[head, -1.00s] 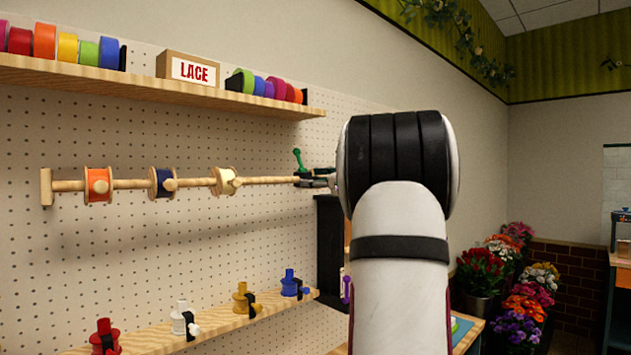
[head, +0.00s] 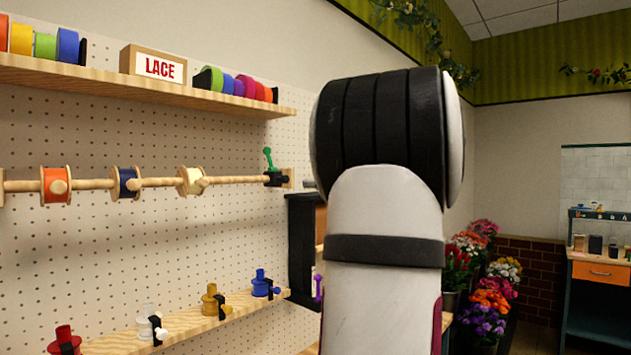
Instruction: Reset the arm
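My arm (head: 385,230) rises in front of the camera right of the middle. Its thick black-banded joint hides most of what lies behind it. A small grey piece (head: 309,184) shows at the joint's left edge and may be part of my gripper. Its fingers cannot be made out. It is apart from the wooden rod and the green-handled black clamp (head: 270,165) at the rod's right end.
The rod (head: 90,184) on the pegboard carries orange (head: 56,185), blue (head: 126,183) and cream (head: 191,181) spools. A ribbon shelf (head: 130,83) runs above. A lower shelf (head: 185,330) holds coloured pegs. Flower buckets and an orange-drawer bench (head: 597,272) stand at the right.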

